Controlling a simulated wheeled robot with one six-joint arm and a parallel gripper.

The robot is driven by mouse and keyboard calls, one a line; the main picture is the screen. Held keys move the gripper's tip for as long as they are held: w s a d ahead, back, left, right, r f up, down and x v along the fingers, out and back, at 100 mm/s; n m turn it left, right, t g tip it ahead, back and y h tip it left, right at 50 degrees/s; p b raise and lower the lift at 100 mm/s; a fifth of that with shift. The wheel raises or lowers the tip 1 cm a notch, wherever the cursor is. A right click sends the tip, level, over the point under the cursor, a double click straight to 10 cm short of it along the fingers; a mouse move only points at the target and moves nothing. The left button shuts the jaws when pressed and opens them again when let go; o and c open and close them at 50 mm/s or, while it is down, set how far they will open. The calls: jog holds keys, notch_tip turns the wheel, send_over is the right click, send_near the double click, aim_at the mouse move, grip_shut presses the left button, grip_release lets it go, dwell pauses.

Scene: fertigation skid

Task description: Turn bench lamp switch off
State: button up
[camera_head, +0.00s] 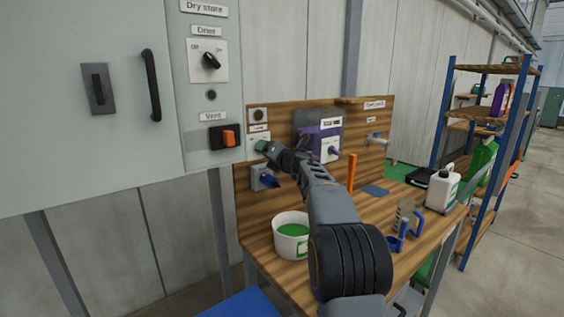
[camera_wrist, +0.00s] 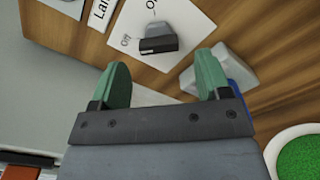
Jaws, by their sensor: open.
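The bench lamp switch is a dark grey knob (camera_wrist: 158,38) on a white plate (camera_wrist: 188,30) in the wrist view. The plate is marked "Off" to the left of the knob and a partly cut-off word starting with "O" above it. I cannot tell for certain which mark the knob points to. My gripper (camera_wrist: 162,64) is open, its two green fingers apart and empty, with the knob just beyond and between the fingertips. In the head view my gripper (camera_head: 262,147) is at the wooden back panel (camera_head: 270,218) and hides most of the switch.
A grey block with a blue part (camera_head: 264,180) sits just below the switch. A white tub with green contents (camera_head: 292,236) stands on the bench below. The grey cabinet with the orange Vent switch (camera_head: 228,138) is close at left. An orange post (camera_head: 352,172) stands right of my arm.

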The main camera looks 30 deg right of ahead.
jog(key=s+d+b, duration=0.2)
jog(key=s, duration=0.9)
jog(key=shift+w, duration=0.1)
jog(key=s+d+f+m+g+h, duration=0.25)
jog(key=d+f+m+h, duration=0.55)
jog(key=m, duration=0.7)
jog(key=s+a+f+m+g+h+p, duration=0.2)
jog(key=s+a+f+m+g+p, duration=0.15)
jog(key=s+f+m+g, duration=0.4)
jog(key=s+a+f+m+g+y+p, duration=0.1)
jog(key=s+a+m+g+y+p, duration=0.1)
jog(key=s+a, duration=0.7)
jog(key=s+a+f+m+g+y+p, duration=0.2)
jog(key=s+a+m+y+p, duration=0.1)
jog(key=s+a, duration=0.6)
jog(key=a+m+y, duration=0.1)
jog(key=a, duration=0.3)
jog(key=shift+s+m+y, duration=0.15)
jog(key=shift+m+y, duration=0.2)
jog(key=shift+y, duration=0.05)
